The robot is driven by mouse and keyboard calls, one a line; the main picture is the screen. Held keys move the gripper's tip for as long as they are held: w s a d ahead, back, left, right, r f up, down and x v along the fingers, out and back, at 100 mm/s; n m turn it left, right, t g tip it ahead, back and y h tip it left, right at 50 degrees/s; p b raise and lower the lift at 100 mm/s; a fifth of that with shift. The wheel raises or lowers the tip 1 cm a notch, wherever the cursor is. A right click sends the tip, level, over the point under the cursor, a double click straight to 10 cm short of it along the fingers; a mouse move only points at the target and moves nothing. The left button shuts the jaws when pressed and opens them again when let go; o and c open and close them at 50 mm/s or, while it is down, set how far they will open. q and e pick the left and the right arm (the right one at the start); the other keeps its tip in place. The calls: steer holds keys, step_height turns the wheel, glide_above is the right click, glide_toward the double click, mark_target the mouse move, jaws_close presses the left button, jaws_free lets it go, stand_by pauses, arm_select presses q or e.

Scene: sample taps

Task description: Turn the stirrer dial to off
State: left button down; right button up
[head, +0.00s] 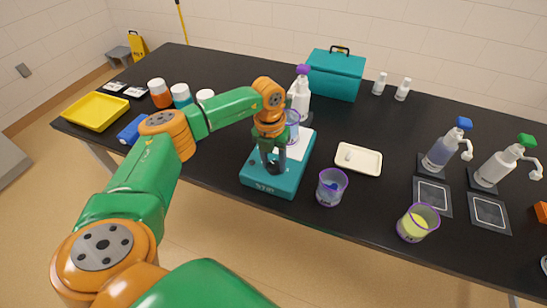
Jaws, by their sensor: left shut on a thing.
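The stirrer (263,184) is a teal box with a pale top plate, near the front edge of the black table. My left arm reaches over it from the left. My left gripper (273,165) points down at the front of the stirrer and is shut on its dial, as far as can be seen. The gripper hides the dial, so its setting cannot be read. A clear beaker (292,127) stands on the stirrer's top plate, partly behind my wrist. My right gripper is not in view.
A purple-rimmed beaker with blue liquid (331,187) stands just right of the stirrer, and one with yellow liquid (418,223) is farther right. A cream tray (358,160), pump bottles (443,150) and a teal case (336,75) are nearby. A yellow tray (96,111) lies far left.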

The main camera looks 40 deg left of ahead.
mark_target(272, 164)
arm_select(q)
steer(key=shift+w+r+n, duration=0.1)
steer(key=shift+r+n, duration=0.05)
steer(key=shift+n, duration=0.85)
steer(key=shift+c, duration=1.9)
jaws_free()
steer(key=r+b, duration=0.1)
steer(key=r, duration=0.5)
steer(key=shift+a+r, duration=0.1)
steer(key=shift+a, duration=0.1)
steer(key=shift+r, duration=0.4)
